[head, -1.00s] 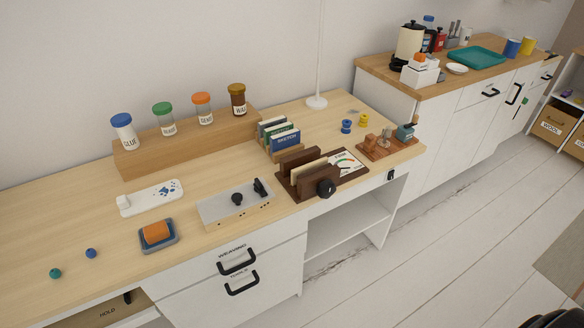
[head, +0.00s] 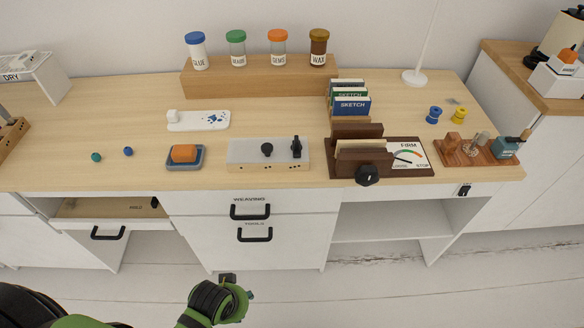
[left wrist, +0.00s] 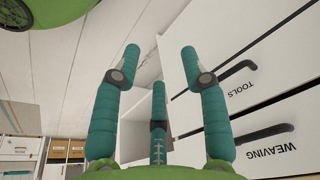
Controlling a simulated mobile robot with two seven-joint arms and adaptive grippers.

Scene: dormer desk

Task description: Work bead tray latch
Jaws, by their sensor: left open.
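A flat white tray (head: 205,121) with blue bead-like spots lies on the desk, with a raised white block (head: 173,116) at its left end that may be the latch. To its lower right sits a grey box (head: 258,157) with a black knob (head: 266,150) and an upright black lever (head: 296,147). My left gripper (head: 236,298) is low in front of the desk drawers, well below and apart from the tray. In the left wrist view its teal fingers (left wrist: 157,68) are spread and empty, with the drawer fronts beside them. My right gripper is not in view.
The drawers (head: 250,232) have protruding black handles. A wooden riser (head: 255,80) with jars stands behind. A brown rack (head: 365,155) stands to the right.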

